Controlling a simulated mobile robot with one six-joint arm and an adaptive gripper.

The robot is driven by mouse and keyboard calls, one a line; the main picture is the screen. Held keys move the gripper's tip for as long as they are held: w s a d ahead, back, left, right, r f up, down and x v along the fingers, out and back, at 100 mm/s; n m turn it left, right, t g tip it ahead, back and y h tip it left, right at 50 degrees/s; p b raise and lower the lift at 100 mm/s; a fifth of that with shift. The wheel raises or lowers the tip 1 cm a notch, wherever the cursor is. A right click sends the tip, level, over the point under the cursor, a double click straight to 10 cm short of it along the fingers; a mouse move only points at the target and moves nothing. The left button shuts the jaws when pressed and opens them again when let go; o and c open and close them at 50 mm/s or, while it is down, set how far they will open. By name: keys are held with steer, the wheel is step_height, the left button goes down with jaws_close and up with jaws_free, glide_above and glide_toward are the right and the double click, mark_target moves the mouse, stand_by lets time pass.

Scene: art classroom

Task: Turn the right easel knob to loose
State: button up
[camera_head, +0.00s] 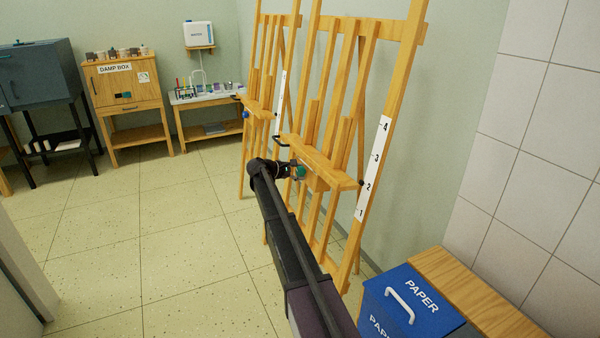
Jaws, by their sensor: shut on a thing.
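The right easel (335,179) is the nearer wooden easel, with a white numbered scale strip (375,165) on its right post. Its teal-green knob (300,173) is on the front below the tray ledge and is partly covered by my gripper. My gripper (294,170) is at the knob, shut on it, at the end of my dark arm that reaches up from the bottom of the picture. The fingers are small and dark, so their exact grip is hard to see. The knob's turn position cannot be told.
A second easel (257,104) with a blue knob (246,115) stands behind to the left. A black handle (280,141) juts from the right easel's ledge. A blue paper bin (412,300) stands at the lower right by a wooden bench (470,290). The floor (150,230) at left is clear.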

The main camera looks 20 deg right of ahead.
stand_by(0.3)
steer(key=o, duration=1.1)
steer(key=shift+o, duration=0.2)
steer(key=shift+w+a, duration=0.1)
steer(key=shift+a, duration=0.4)
steer(key=s+a+f+m+g+y, duration=0.1)
steer(key=s+a+f+m+y, duration=0.3)
steer(key=s+a, duration=0.75)
steer(key=s+a+f+m+y, duration=0.35)
steer(key=s+a+y, duration=0.2)
steer(key=s, duration=1.15)
steer(key=s+a+f+m+g+y, duration=0.1)
steer(key=s+a+f+m+y, duration=0.3)
steer(key=s+a, duration=0.75)
step_height(320, 180, up, 26)
steer(key=s+d+n+p, duration=0.1)
steer(key=s+d+p, duration=0.1)
steer(key=p, duration=2.4)
steer(key=shift+d+r+p, duration=0.15)
steer(key=shift+d+p, duration=0.15)
steer(key=shift+p, duration=0.05)
